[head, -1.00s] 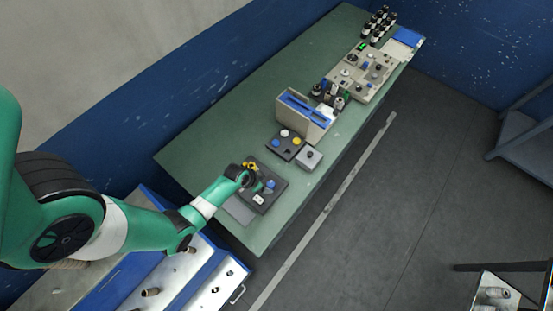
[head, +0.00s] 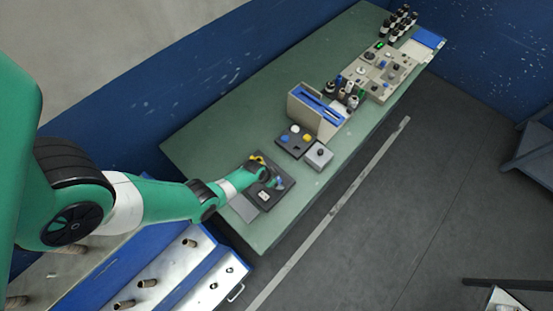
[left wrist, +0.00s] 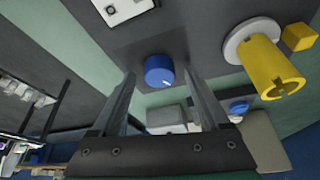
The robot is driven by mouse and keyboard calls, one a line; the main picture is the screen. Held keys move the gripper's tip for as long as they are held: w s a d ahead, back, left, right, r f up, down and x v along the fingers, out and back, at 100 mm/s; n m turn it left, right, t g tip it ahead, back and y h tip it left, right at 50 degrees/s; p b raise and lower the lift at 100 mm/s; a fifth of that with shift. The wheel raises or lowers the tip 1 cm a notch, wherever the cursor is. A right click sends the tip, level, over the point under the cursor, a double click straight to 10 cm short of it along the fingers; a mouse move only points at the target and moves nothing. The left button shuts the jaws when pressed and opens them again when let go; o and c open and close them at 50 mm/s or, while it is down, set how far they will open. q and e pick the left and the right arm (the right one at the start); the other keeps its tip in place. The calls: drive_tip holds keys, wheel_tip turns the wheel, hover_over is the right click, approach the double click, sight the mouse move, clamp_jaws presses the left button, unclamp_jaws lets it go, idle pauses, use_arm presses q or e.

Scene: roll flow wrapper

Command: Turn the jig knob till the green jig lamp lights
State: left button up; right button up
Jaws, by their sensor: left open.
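A blue round knob (left wrist: 160,70) with a white pointer mark sits on a dark plate (left wrist: 205,30) in the left wrist view. My left gripper (left wrist: 160,76) is open, with one finger on each side of the knob; I cannot tell whether either touches it. In the head view my left gripper (head: 272,178) is over the dark jig block (head: 262,204) at the table's near end and partly covers it. A slotted yellow cylinder (left wrist: 275,70) on a white flange stands beside the knob. I see no lit green lamp on this block. My right gripper is out of view.
A dark block with coloured buttons (head: 296,140) and a grey box with a black knob (head: 319,155) stand farther along the green table (head: 225,130). A beige holder (head: 318,112) stands behind them. A green light (head: 380,45) shows on a distant panel (head: 385,72).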

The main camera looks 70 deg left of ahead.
use_arm(q)
drive_tip(key=shift+w+f, duration=0.1)
drive_tip(key=shift+f, duration=0.05)
clamp_jaws()
idle(0.4)
drive_tip(key=shift+n, duration=0.4)
drive_tip(key=shift+d+n+y, duration=0.1)
drive_tip(key=shift+n+y, duration=0.3)
drive_tip(key=shift+n, duration=1)
drive_tip(key=shift+w+d+n+g+y+b, duration=0.1)
drive_tip(key=shift+n+g+y+b, duration=0.3)
drive_tip(key=shift+n, duration=0.65)
drive_tip(key=shift+n+g+y+b, duration=0.35)
drive_tip(key=shift+n+g+y, duration=0.05)
drive_tip(key=shift+n, duration=0.65)
